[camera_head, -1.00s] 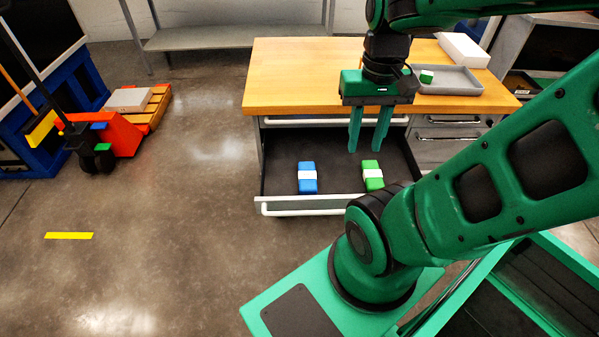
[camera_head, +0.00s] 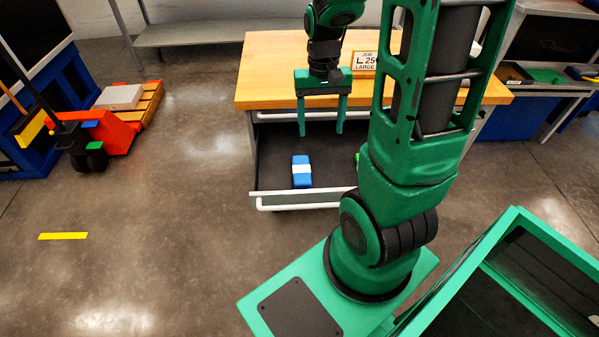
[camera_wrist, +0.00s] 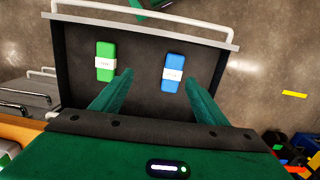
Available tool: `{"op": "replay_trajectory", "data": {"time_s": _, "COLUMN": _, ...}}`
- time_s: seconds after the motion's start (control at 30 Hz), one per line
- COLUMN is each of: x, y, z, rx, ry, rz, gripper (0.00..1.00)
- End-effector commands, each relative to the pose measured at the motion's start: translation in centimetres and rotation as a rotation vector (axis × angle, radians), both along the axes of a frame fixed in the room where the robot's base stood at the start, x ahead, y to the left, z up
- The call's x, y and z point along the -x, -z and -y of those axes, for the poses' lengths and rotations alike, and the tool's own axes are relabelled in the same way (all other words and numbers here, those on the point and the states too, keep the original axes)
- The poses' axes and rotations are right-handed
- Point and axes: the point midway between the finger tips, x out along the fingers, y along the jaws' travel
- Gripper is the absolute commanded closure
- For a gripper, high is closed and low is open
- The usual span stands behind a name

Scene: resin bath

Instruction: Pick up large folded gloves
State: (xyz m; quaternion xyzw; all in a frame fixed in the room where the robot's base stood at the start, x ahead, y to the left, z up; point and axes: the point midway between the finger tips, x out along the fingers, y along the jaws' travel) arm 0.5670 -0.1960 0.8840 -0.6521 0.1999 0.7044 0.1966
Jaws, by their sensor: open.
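Two folded glove bundles with white bands lie in the open drawer (camera_head: 335,178). The blue bundle (camera_head: 302,183) is on the left in the head view and on the right in the wrist view (camera_wrist: 172,62). The green bundle (camera_head: 357,157) is mostly hidden by my arm in the head view but is clear in the wrist view (camera_wrist: 105,48). The band print is too small to read. My gripper (camera_head: 321,134) is open and empty, pointing down above the drawer. In the wrist view the blue bundle lies between the finger lines, nearer the right finger; the green is outside the left one.
A sign (camera_head: 364,65) reading "JOB", "L" and "LARGE" stands on the wooden worktop (camera_head: 270,75), partly hidden by my arm. The drawer's front wall and white handle (camera_head: 300,206) stick out. A pallet truck (camera_head: 105,135) stands at the left; floor between is clear.

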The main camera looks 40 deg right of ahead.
Motion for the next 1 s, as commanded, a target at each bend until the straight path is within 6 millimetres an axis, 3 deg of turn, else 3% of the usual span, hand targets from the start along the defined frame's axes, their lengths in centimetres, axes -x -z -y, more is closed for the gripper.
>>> {"op": "replay_trajectory", "data": {"time_s": 0.2, "x": -4.2, "y": 5.8, "z": -0.2, "rx": -0.028, "ry": 0.012, "rz": -0.026, "gripper": 0.33}}
{"op": "replay_trajectory", "data": {"time_s": 0.4, "x": -6.1, "y": 9.0, "z": -0.5, "rx": -0.045, "ry": 0.022, "rz": -0.030, "gripper": 0.33}}
{"op": "replay_trajectory", "data": {"time_s": 0.8, "x": -6.1, "y": 14.0, "z": -0.9, "rx": -0.050, "ry": 0.027, "rz": -0.034, "gripper": 0.33}}
{"op": "replay_trajectory", "data": {"time_s": 1.0, "x": -6.0, "y": 15.3, "z": -0.9, "rx": -0.049, "ry": 0.027, "rz": -0.031, "gripper": 0.33}}
